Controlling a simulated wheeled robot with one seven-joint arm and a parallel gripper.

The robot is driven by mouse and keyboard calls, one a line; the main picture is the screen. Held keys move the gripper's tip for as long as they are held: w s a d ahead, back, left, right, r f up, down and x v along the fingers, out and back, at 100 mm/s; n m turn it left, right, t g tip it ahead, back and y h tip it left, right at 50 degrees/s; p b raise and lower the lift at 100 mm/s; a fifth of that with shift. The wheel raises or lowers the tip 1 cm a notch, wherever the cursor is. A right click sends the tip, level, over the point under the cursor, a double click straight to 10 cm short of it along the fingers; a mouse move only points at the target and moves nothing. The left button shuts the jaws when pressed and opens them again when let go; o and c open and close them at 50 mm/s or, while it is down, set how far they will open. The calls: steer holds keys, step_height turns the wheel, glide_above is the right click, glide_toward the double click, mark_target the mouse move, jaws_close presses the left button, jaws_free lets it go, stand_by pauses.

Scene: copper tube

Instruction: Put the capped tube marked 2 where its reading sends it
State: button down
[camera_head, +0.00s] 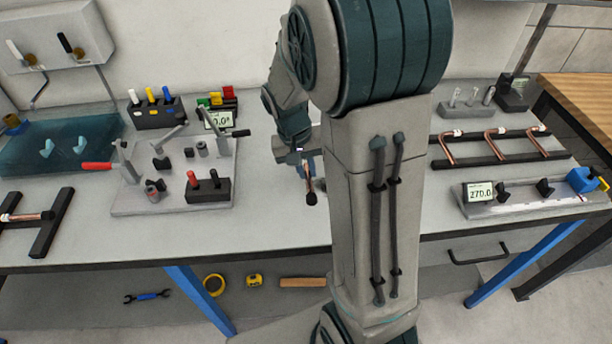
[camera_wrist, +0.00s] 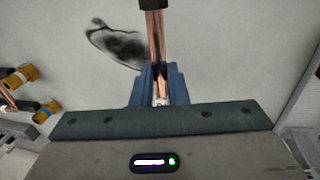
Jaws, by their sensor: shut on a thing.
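My gripper (camera_head: 303,160) is shut on a copper tube (camera_head: 309,184) with a black cap, left of my arm column in the head view. In the wrist view the blue fingers (camera_wrist: 159,78) grip the copper tube (camera_wrist: 155,38), and its black cap (camera_wrist: 153,4) is cut off by the top edge. A shadow lies on the pale table beyond it. No number can be read on the held tube. A measuring stand (camera_head: 535,204) at the right has a display reading about 270.0. A second small display (camera_head: 217,119) at the left is partly unreadable.
A black rack (camera_head: 440,164) with several copper tubes stands at the right. Another dark rack (camera_head: 52,222) with a copper tube (camera_head: 24,217) is at the far left. A clamp fixture plate (camera_head: 135,203) and a blue translucent tray (camera_head: 30,158) stand left. My arm hides the middle table.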

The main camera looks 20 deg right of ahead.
mark_target(305, 189)
steer(key=shift+w+f, duration=0.1)
steer(key=shift+f, duration=2)
steer(key=shift+f, duration=0.15)
steer(key=c, duration=1.4)
jaws_free()
steer(key=shift+c, duration=0.2)
steer(key=shift+a, duration=0.1)
